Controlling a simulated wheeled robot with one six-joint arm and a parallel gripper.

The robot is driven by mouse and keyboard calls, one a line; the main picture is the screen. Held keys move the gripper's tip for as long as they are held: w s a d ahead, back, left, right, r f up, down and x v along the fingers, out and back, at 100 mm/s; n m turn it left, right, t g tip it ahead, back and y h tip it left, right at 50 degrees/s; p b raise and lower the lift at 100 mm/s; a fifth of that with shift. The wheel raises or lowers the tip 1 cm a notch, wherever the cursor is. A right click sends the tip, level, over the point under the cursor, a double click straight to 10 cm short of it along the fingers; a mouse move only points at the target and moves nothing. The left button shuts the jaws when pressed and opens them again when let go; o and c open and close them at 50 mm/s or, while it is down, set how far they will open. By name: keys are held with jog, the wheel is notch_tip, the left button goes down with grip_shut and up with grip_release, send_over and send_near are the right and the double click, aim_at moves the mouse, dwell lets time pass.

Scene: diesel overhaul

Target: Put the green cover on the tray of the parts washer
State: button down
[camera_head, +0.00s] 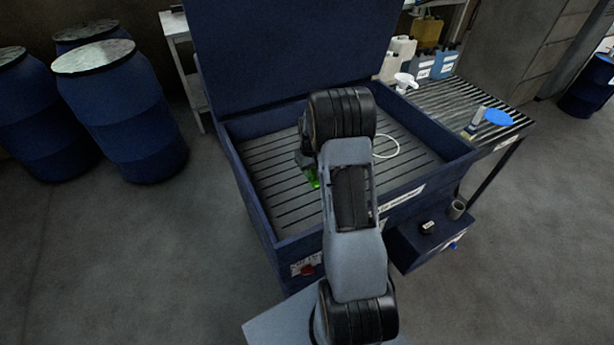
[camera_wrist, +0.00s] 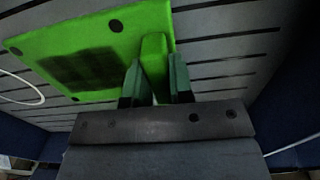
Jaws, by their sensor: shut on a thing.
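The green cover (camera_wrist: 92,51) fills the upper left of the wrist view; it is a flat plate with dark round spots and a dark patch. My gripper (camera_wrist: 156,78) is shut on a raised green block of the cover. In the head view only a small bit of the green cover (camera_head: 314,179) shows beside my arm, which hides the rest and my fingertips. The slatted tray (camera_head: 270,165) of the blue parts washer (camera_head: 262,218) lies under the cover. I cannot tell whether the cover touches the slats.
The washer's raised lid (camera_head: 270,50) stands behind the tray, and blue walls surround it. A white hose loop (camera_head: 396,146) lies on the tray to the right. A slatted bench (camera_head: 460,105) with containers adjoins at right. Blue drums (camera_head: 120,110) stand at left.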

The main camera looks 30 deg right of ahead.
aim_at(306, 186)
jog(key=shift+w+a+f, duration=0.3)
jog(key=shift+f, duration=0.15)
jog(key=shift+w+a+f, duration=0.25)
jog(key=shift+w+f, duration=0.05)
jog(key=shift+f, duration=0.15)
jog(key=shift+f+p, duration=0.3)
jog(key=shift+f, duration=1.2)
jog(key=shift+f, duration=0.1)
jog(key=c, duration=1.5)
grip_release()
jog(key=shift+f, duration=0.15)
jog(key=o, duration=0.5)
